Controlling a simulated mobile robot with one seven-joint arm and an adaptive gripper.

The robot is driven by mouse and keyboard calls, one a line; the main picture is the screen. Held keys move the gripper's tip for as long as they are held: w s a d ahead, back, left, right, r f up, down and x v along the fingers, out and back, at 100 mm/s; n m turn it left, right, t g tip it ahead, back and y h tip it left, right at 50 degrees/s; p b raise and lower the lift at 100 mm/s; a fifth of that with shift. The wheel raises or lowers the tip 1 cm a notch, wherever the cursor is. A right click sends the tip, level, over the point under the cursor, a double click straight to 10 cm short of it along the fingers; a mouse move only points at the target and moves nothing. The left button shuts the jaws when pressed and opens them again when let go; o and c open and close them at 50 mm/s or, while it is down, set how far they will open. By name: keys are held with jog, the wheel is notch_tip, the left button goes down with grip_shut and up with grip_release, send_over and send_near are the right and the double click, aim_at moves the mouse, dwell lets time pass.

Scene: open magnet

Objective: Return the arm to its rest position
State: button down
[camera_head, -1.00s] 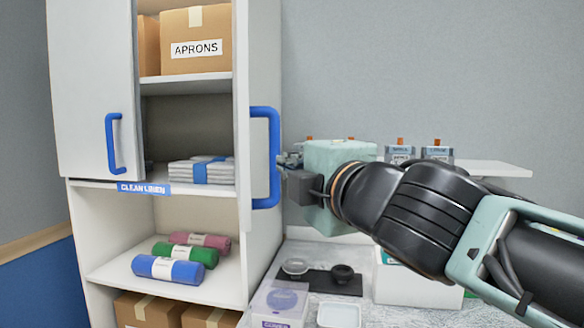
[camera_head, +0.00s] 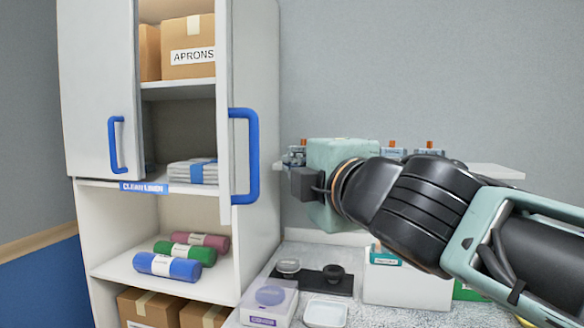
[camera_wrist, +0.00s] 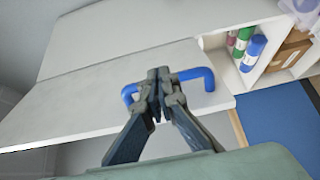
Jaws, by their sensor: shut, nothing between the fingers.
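My gripper (camera_wrist: 158,88) shows in the wrist view with its two dark fingers together, shut and empty. A blue door handle (camera_wrist: 205,76) lies behind the fingertips in that view. I cannot tell whether they touch it. In the head view my arm reaches in from the right, and the wrist housing hangs in front of the wall shelf, right of the handle (camera_head: 252,155). The fingers are not clear there.
The cabinet's left door (camera_head: 95,95) and right door (camera_head: 224,100) leave a gap showing an aprons box (camera_head: 188,47) and folded linen (camera_head: 193,171). Below my arm the counter holds a clear-lidded box (camera_head: 268,302), a white tray (camera_head: 325,313) and a white bin (camera_head: 405,288).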

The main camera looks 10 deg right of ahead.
jog(key=s+d+f+m+g+h, duration=0.25)
jog(key=f+m, duration=0.35)
jog(key=f, duration=0.4)
jog(key=s+d+f+m+g+h, duration=0.2)
jog(key=s+d+f+m+g, duration=0.15)
jog(key=f+m, duration=0.45)
jog(key=s+a+f+m+g+y, duration=0.1)
jog(key=s+a+f+m+g, duration=0.15)
jog(key=s+f, duration=0.4)
jog(key=s+a+f+m+g+y, duration=0.15)
jog(key=s+f+m+g, duration=0.25)
jog(key=f, duration=0.6)
notch_tip(320, 180, up, 20)
jog(key=p, duration=1.9)
jog(key=shift+w+n+h+p, duration=0.3)
jog(key=shift+n, duration=0.15)
jog(key=shift+w+a+r, duration=0.1)
